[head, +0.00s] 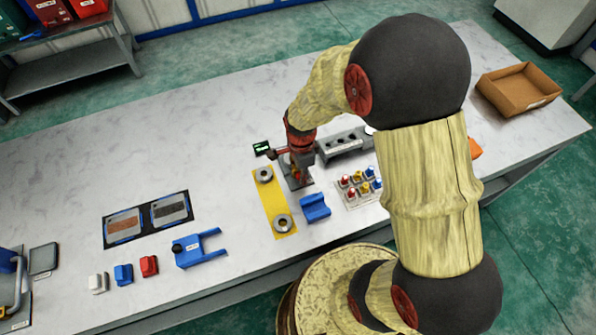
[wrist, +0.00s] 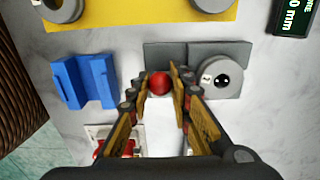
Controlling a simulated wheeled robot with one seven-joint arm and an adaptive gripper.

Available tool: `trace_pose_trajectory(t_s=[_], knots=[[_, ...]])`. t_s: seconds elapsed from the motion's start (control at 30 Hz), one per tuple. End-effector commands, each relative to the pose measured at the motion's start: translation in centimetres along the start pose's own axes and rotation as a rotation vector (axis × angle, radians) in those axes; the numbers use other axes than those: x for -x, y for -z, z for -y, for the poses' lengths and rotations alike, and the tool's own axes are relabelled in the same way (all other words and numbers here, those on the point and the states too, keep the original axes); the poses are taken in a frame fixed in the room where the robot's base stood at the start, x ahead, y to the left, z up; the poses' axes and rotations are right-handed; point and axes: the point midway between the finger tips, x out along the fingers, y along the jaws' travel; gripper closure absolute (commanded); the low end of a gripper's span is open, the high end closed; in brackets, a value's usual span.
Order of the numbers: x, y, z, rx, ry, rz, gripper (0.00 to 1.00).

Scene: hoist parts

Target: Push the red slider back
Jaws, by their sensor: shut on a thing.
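The red slider shows in the wrist view as a round red knob (wrist: 160,83) between my fingertips. It sits at a grey base plate (wrist: 232,88), which also carries a round grey part with a dark-centred face (wrist: 219,78). My gripper (wrist: 174,80) is shut on the red knob, with a finger on each side of it. In the head view my gripper (head: 297,172) points down at the grey base (head: 304,184), just right of the yellow strip. The fingers hide most of the slider there.
A blue cradle block (head: 315,208) stands close in front. The yellow strip (head: 270,195) with two metal rings lies to the left. A small display (head: 262,148) and a grey block with holes (head: 343,146) stand behind. A tray of small coloured parts (head: 350,196) is to the right.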

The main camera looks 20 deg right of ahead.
Motion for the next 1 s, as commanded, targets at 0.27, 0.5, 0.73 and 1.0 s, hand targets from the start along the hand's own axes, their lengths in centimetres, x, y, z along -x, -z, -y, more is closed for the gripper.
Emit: trace_pose_trajectory(t_s=[0.27,0.5,0.73,1.0], knots=[[0.01,0.00,0.32,0.000,0.001,0.000,0.95],[0.00,0.00,0.56,0.000,0.001,0.000,0.95],[0.02,0.00,0.73,0.000,0.002,0.000,0.95],[0.05,0.00,0.80,0.000,0.004,0.000,0.95]])
